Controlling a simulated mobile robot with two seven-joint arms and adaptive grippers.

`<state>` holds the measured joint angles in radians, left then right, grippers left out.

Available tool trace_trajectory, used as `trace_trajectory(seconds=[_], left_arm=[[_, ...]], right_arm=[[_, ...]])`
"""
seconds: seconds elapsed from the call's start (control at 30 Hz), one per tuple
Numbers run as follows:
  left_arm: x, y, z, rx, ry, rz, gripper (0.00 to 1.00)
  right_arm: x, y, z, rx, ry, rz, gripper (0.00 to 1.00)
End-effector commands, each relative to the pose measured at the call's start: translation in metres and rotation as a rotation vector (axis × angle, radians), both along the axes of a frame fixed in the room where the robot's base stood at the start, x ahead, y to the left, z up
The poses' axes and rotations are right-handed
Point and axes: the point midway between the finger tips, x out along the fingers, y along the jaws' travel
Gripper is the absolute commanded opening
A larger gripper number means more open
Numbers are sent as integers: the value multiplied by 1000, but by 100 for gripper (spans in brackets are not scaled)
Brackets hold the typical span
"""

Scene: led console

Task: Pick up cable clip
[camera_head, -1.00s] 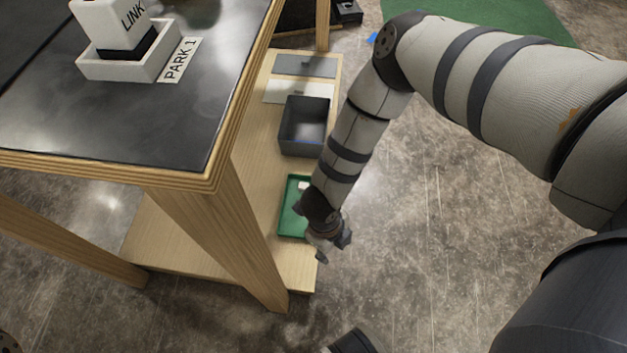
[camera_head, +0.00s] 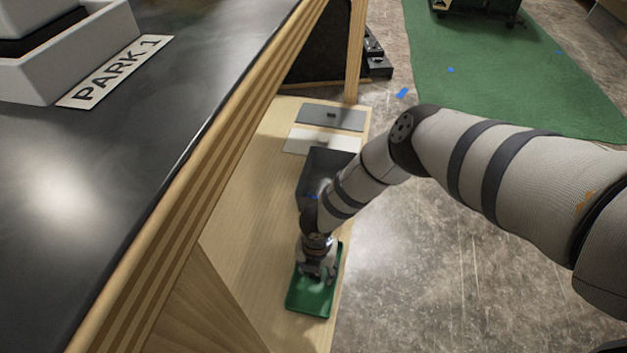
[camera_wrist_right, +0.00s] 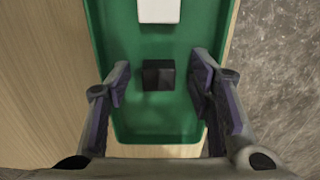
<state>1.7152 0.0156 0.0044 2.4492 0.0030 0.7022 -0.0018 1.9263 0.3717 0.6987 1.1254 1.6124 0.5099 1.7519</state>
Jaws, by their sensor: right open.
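A small black block (camera_wrist_right: 158,75), which looks like the cable clip, lies in a green tray (camera_wrist_right: 122,40) in the right wrist view. My right gripper (camera_wrist_right: 160,85) is open above the tray. Its two fingers stand on either side of the black block, apart from it. In the head view my right gripper (camera_head: 317,275) hangs over the green tray (camera_head: 310,301) on the low wooden shelf and hides most of the tray's inside. The block cannot be made out there. My left gripper is not in view.
A white block (camera_wrist_right: 159,10) lies in the tray beyond the black one. A dark grey bin (camera_head: 318,168) stands behind the tray on the shelf (camera_head: 258,200). The dark-topped table (camera_head: 150,150) overhangs at the left. Open floor (camera_head: 430,280) lies to the right.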

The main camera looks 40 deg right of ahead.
Motion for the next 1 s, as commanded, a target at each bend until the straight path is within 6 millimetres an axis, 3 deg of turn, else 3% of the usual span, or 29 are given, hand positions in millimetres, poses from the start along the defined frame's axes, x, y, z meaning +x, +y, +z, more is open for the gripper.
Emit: trace_trajectory(seconds=[0.17, 0.3, 0.33, 0.73, 0.9, 1.0], left_arm=[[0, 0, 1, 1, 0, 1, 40], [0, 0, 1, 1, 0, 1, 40], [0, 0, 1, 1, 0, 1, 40], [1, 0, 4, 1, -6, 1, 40], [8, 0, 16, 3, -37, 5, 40], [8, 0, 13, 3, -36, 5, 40]], right_arm=[[1, 0, 2, 1, -4, 0, 46], [1, 0, 2, 1, -4, 1, 14], [1, 0, 2, 1, -4, 1, 12], [2, 0, 8, 1, -4, 1, 12], [3, 0, 39, 2, -9, 1, 12], [22, 4, 57, 2, -10, -1, 12]])
